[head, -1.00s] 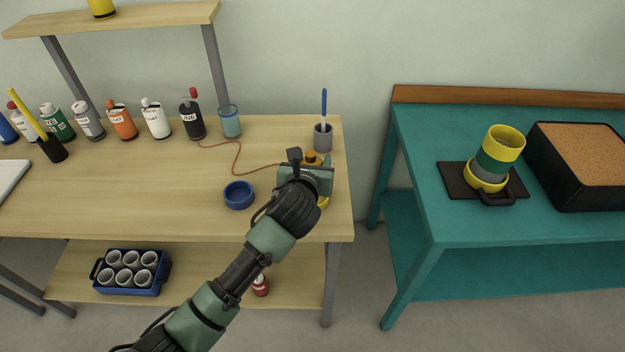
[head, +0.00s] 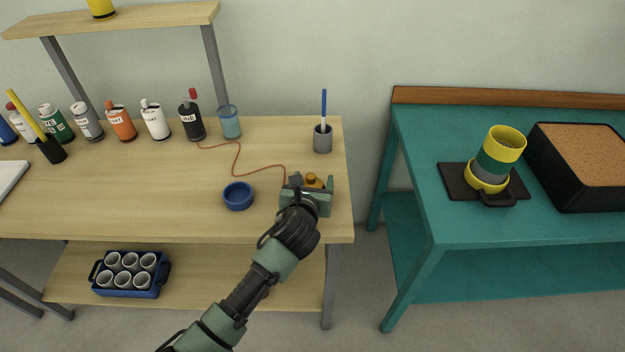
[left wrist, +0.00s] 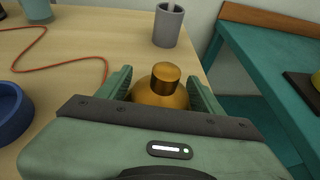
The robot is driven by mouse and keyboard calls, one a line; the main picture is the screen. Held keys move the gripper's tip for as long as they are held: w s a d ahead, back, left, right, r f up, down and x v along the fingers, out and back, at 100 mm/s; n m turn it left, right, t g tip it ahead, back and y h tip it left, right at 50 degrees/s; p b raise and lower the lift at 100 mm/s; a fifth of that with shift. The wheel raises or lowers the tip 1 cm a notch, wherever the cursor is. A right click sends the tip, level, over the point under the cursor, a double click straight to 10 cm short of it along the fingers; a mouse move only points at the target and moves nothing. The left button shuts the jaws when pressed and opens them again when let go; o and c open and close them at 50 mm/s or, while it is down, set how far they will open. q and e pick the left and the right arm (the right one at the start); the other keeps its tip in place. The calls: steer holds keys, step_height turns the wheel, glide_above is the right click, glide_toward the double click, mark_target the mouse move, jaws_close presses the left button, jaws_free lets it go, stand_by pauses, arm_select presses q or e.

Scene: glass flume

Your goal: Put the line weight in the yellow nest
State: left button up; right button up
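The line weight (left wrist: 158,92) is a brass-coloured, bottle-like piece with a narrow cap. It also shows in the head view (head: 313,180), near the right end of the wooden bench. My left gripper (head: 309,186) is around it, with a finger close against each side in the left wrist view (left wrist: 161,90); it looks shut on the weight. My right gripper is not in view.
A blue ring-shaped nest (head: 238,196) lies left of my gripper. A grey holder (head: 322,141) with a blue pen stands behind it. Several bottles line the back left. A teal table (head: 450,225) stands right, beyond a gap. The middle of the bench is mostly clear.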

arm_select(q)
steer(key=shift+r, duration=0.15)
steer(key=shift+s+r, duration=0.1)
steer(key=shift+s, duration=0.1)
steer(key=v, duration=1.1)
steer(key=shift+s+a, duration=0.15)
steer(key=shift+s, duration=0.15)
